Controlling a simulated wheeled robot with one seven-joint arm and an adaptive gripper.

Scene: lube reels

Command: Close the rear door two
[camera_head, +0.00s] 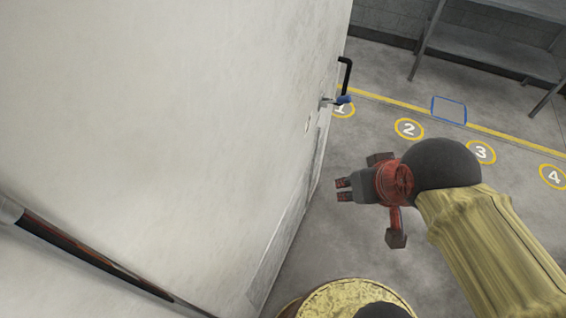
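A large pale door panel (170,110) fills the left of the head view. I cannot tell from this view whether it is rear door two. At its right edge are a black bent handle (346,75) and a small metal latch with a blue tip (336,101). My gripper (343,190), at the end of my yellow-sleeved arm, is right of the panel and below the latch. Its two short reddish tips point left towards the panel edge, with a narrow gap between them. Nothing shows between them. Whether they touch the panel is unclear.
A dark bar (95,258) runs across the lower left. Yellow floor circles numbered 1 to 4 (409,129), a blue outlined rectangle (449,110) and a yellow line lie to the right. A grey metal shelf (490,52) stands at the top right. Grey floor between is open.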

